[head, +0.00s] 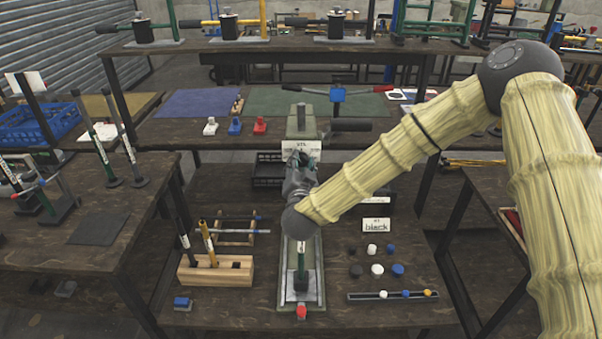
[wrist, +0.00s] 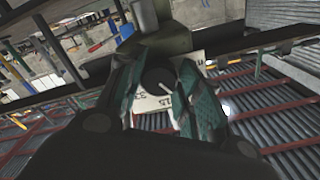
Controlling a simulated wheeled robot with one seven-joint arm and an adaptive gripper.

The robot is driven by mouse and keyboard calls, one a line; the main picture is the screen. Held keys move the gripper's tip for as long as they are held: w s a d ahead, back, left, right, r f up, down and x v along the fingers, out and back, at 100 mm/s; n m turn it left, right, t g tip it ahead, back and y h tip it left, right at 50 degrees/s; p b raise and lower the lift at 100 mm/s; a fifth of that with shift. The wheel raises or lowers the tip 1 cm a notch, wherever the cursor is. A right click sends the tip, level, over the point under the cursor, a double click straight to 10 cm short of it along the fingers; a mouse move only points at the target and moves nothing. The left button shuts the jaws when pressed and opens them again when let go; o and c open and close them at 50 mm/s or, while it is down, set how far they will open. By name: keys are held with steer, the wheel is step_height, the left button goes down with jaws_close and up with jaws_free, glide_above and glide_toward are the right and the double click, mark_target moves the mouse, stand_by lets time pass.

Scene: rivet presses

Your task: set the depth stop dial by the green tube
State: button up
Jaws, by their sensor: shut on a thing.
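The press (head: 301,120) stands in the middle of the bench, with a white label plate on its front. My gripper (head: 300,162) is up against the press head just below this plate. In the wrist view, the teal finger pads close on both sides of a dark round dial (wrist: 157,77) with a pale pointer line. The dial is hidden in the head view.
A wooden block (head: 238,272) with upright rods stands left of the press. Right are a "black" card (head: 376,225), several black, white and blue knobs, and a slotted rail (head: 358,296). A red-handled lever (head: 336,93) spans behind the press.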

steer(key=m+b, duration=0.2)
steer(key=m, duration=0.1)
steer(key=m+b, duration=0.1)
steer(key=b, duration=0.1)
steer(key=shift+f+m, duration=0.25)
steer(key=shift+m, duration=0.15)
steer(key=m+b, duration=0.4)
steer(key=shift+m, duration=0.3)
steer(key=m+b, duration=0.5)
steer(key=shift+r, duration=0.1)
steer(key=shift+r+m+b, duration=0.2)
steer(key=shift+m+b, duration=1.05)
steer(key=shift+m, duration=0.55)
steer(key=o, duration=1)
steer(key=shift+o, duration=0.2)
steer(key=shift+r, duration=0.1)
steer(key=shift+s, duration=0.1)
